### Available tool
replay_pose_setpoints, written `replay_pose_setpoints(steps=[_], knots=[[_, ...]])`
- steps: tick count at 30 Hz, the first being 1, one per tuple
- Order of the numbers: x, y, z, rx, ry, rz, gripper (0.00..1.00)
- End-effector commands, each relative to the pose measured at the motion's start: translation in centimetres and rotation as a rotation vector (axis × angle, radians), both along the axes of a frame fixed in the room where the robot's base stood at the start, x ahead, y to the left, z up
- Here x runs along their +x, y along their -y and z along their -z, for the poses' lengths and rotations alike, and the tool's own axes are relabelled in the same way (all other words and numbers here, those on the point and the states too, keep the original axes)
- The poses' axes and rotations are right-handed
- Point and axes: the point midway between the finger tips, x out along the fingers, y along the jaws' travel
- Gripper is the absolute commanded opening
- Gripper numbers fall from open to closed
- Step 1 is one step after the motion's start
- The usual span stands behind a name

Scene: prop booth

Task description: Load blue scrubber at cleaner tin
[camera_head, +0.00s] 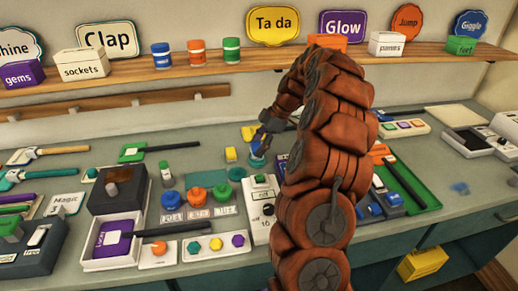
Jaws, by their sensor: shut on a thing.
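My gripper (263,140) is above the back middle of the counter, pointing down and left. It is shut on a small blue thing (258,158), which looks like the blue scrubber; its lower part is hard to make out against the counter. I cannot tell whether it touches the counter. No tin can be read as the cleaner tin. My arm hides part of the counter on the right.
A shelf (130,77) behind holds word signs, small boxes and blue, orange and green tins. A white box (261,200) stands in front.

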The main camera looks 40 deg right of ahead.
Motion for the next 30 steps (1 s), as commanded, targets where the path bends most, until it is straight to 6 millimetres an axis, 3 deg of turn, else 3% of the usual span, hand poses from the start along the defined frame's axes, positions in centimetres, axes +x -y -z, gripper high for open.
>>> replay_pose_setpoints(steps=[22,30], knots=[[0.1,0.1,-5.0,-0.003,0.007,0.003,0.29],[0.0,0.0,-5.6,0.000,0.002,0.002,0.29]])
